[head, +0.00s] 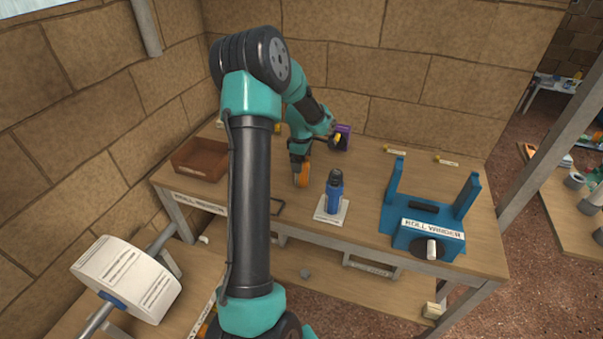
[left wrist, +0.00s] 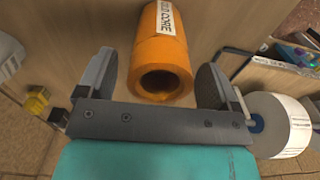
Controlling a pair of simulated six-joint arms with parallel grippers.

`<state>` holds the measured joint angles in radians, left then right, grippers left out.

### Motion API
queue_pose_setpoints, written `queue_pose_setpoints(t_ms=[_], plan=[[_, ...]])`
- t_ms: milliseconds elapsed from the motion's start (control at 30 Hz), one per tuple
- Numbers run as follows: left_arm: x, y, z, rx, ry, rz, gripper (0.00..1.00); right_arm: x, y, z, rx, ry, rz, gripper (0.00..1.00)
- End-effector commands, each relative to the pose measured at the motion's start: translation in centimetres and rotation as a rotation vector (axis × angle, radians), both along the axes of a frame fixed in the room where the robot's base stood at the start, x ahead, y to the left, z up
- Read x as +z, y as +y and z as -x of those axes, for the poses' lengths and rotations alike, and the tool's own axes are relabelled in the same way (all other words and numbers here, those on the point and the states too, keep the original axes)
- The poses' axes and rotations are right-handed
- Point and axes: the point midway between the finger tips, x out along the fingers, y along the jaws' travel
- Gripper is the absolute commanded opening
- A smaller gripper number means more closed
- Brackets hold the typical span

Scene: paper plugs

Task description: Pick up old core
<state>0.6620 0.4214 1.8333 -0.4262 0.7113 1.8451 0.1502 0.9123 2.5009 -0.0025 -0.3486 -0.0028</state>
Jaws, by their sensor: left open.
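The old core is an orange tube (left wrist: 170,50) with a white "OLD CORE" label in the left wrist view. Its open end faces the camera, between the two grey fingers. My left gripper (left wrist: 158,64) is open, one finger on each side of the tube, with a visible gap at the left and a smaller one at the right. In the head view my left gripper (head: 300,158) is over the bench, and the orange core (head: 302,178) shows just below it, partly hidden by the gripper. My right gripper is not in view.
On the bench (head: 375,215) are a brown tray (head: 199,158), a blue bottle (head: 334,190) on a white card, a purple item (head: 344,136), and a blue stand (head: 428,235). A white paper roll (head: 128,279) sits on a bar at lower left. Brick walls stand behind.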

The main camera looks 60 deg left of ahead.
Motion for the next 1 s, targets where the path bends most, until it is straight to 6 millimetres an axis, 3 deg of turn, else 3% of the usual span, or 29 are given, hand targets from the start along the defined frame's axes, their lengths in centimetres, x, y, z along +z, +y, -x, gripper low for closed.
queue_pose_setpoints(t_ms=[267, 1000], plan=[[0.02, -0.01, -0.01, 0.0, 0.0, 0.0, 0.86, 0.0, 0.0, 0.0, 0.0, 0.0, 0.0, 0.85], [0.04, -0.01, -0.01, 0.0, 0.0, 0.0, 0.19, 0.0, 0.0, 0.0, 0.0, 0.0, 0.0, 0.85]])
